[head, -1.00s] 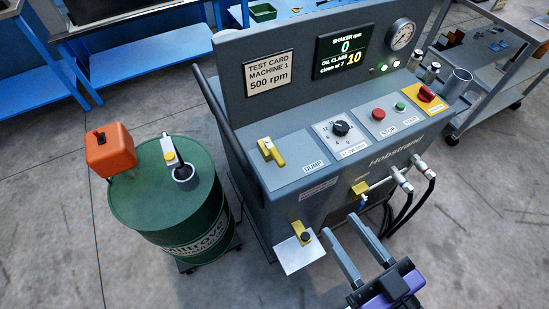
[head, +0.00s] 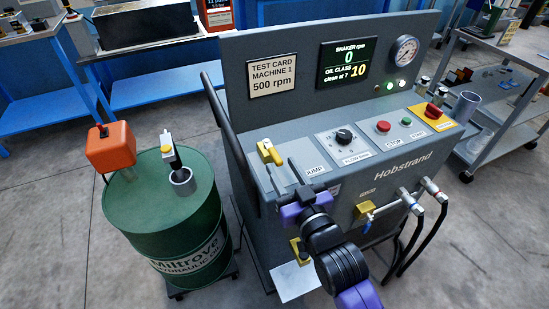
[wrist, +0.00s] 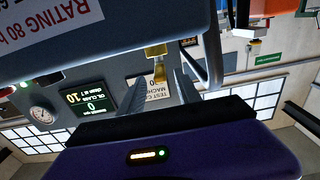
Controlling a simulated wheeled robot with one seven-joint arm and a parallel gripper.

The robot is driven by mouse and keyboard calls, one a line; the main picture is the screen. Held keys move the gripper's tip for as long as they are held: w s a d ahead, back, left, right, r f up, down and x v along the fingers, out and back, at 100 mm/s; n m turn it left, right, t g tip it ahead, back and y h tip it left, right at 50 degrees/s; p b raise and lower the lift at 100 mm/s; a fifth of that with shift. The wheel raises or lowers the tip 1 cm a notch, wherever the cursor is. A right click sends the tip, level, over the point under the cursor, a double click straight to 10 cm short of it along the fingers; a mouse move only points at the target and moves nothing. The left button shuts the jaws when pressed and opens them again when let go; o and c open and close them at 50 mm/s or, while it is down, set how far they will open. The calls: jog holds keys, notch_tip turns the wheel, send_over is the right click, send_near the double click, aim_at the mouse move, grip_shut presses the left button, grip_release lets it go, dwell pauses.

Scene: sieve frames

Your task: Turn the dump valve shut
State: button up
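The dump valve's yellow handle (head: 269,152) sits on the left panel of the machine's sloping top, beside the DUMP label (head: 315,171), whose first letter is hidden. The handle lies slanted from upper left to lower right. My gripper (head: 282,172) is open and empty, its two grey fingers reaching up over the panel's front edge just below the handle. They look apart from it. In the wrist view, which is upside down, a yellow handle (wrist: 157,62) shows at the top, between the fingers (wrist: 176,82) or just beyond them.
A green oil drum (head: 160,215) with an orange box (head: 110,147) stands left of the machine. A dark rail (head: 222,125) runs along its left side. To the right are the flow knob (head: 344,135), stop button (head: 383,126) and red switch (head: 432,111). Hoses (head: 437,225) hang in front.

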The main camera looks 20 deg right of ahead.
aim_at(271, 150)
jog(key=shift+w+f, duration=0.2)
jog(key=shift+w, duration=3.75)
grip_shut()
